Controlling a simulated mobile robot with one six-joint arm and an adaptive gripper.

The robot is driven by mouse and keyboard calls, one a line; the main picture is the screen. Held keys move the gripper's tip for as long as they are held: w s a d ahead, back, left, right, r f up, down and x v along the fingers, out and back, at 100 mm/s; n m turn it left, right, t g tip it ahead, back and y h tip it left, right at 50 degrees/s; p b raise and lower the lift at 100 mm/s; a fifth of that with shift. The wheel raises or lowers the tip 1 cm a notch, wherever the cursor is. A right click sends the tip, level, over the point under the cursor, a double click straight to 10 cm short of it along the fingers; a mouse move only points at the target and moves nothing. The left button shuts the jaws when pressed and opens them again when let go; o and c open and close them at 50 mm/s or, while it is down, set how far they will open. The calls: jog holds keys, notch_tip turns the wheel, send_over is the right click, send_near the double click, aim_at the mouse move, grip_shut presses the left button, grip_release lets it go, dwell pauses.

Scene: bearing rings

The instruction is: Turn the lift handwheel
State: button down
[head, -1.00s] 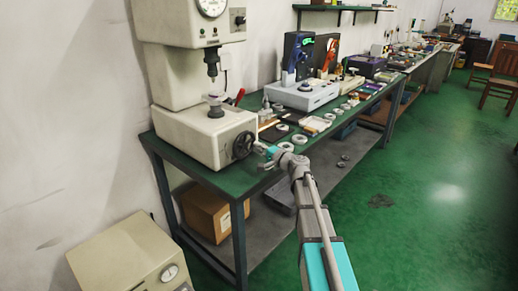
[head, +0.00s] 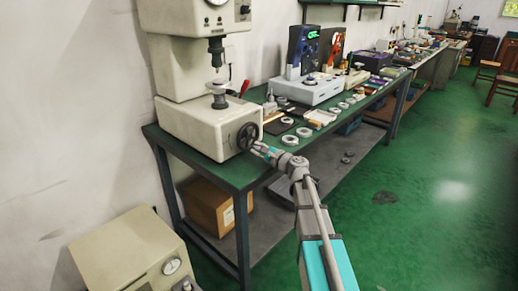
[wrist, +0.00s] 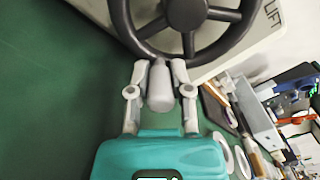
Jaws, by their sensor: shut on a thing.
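The lift handwheel (head: 247,136) is a dark spoked wheel on the front right of the cream press-like machine (head: 190,128). In the wrist view the wheel (wrist: 188,12) fills the top, beside the printed word LIFT. A grey handle (wrist: 160,88) stands out from its lower rim. My gripper (wrist: 159,70) has its two fingers on either side of this handle and is shut on it. In the head view my gripper (head: 263,149) is at the wheel's lower right. Above the machine's base, a small round platform (head: 218,88) sits below a dark spindle (head: 215,52), with a gap between them.
The green bench (head: 237,174) runs back to the right with white rings (head: 289,140), a grey instrument (head: 308,90) and trays. A cardboard box (head: 208,205) is on the shelf below. A cream cabinet (head: 125,255) stands front left. The green floor at right is open.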

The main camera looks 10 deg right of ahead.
jog(key=shift+s, duration=0.1)
jog(key=shift+f, duration=0.1)
dwell(0.3)
jog(key=c, duration=0.5)
grip_release()
jog(key=shift+c, duration=0.2)
jog(key=shift+s, duration=0.1)
jog(key=v, duration=1.1)
jog(key=shift+s+d, duration=0.3)
